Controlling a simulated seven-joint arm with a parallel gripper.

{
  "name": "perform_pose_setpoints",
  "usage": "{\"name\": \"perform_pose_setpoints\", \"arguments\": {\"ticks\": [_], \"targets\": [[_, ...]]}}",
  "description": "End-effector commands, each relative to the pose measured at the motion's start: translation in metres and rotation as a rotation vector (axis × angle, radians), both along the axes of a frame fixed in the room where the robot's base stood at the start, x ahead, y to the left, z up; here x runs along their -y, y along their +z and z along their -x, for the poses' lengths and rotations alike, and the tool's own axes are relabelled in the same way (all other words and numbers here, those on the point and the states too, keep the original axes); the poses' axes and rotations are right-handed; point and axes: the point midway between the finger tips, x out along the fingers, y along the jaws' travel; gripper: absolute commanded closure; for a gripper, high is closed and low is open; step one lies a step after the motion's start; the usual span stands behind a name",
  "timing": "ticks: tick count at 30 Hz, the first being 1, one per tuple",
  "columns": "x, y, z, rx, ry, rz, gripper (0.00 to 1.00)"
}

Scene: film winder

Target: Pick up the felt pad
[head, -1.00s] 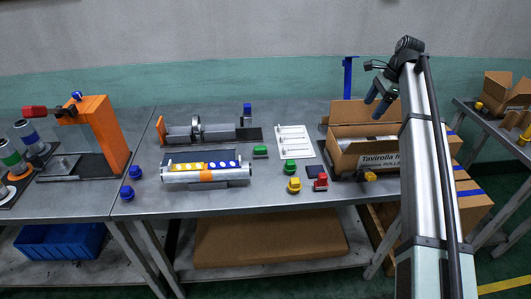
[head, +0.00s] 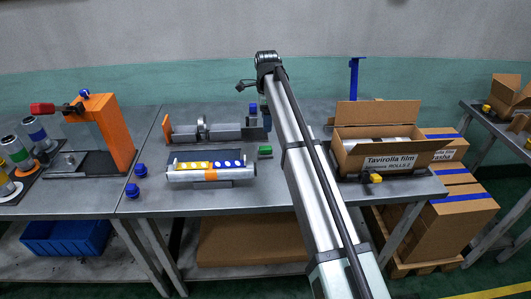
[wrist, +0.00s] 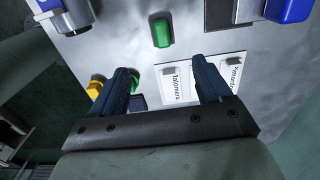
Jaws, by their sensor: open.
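The felt pad (wrist: 138,102) seems to be the small dark blue square in the wrist view, low beside my left finger and partly hidden by my gripper. In the head view my arm covers the place where it lay. My gripper (wrist: 163,71) is open and empty, with its two dark blue fingers apart above the table. The pad lies near the gripper's base, not between the fingertips. In the head view the gripper is mostly hidden behind my wrist, near the blue knob.
A white labelled board (wrist: 185,84) lies under my fingers. A green knob (wrist: 161,32), a yellow knob (wrist: 95,88) and another green knob (wrist: 134,79) are close by. The film winder (head: 210,171) is left of my arm, an open carton (head: 385,155) right.

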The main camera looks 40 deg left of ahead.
Motion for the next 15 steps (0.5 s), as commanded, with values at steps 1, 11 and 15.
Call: {"name": "perform_pose_setpoints", "arguments": {"ticks": [1, 11, 15], "targets": [[-0.002, -0.002, 0.002, 0.001, 0.001, 0.001, 0.22], [-0.001, -0.039, 0.002, 0.001, 0.001, 0.002, 0.22], [-0.001, -0.063, 0.002, 0.001, 0.001, 0.002, 0.22]]}}
